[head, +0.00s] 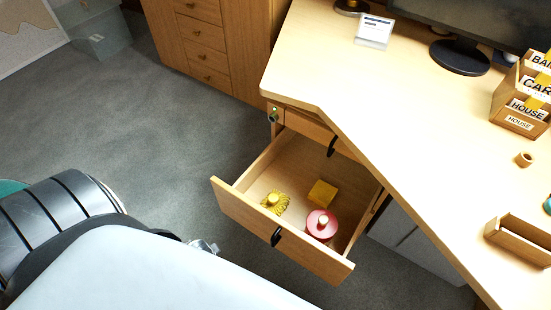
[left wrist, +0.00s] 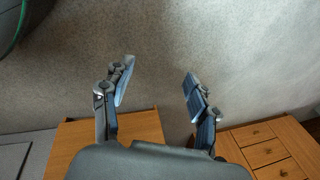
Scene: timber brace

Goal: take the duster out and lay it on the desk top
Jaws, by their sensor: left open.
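The drawer (head: 229,205) under the desk stands open in the head view. Inside, a yellow fringed thing with a round knob (head: 275,202), which looks like the duster, lies on the left. The desk top (head: 400,130) is pale wood, above and right of the drawer. My left gripper (left wrist: 158,85) is open and empty in the left wrist view, over grey carpet. In the head view only a small part of it shows beyond my arm, left of and outside the drawer. My right gripper is in neither view.
A red round thing with a pale knob (head: 321,225) and a yellow block (head: 323,192) share the drawer. The desk holds a monitor (head: 460,57), a labelled wooden rack (head: 513,122), a card stand (head: 374,32) and a wooden tray (head: 515,243). The desk's middle is clear.

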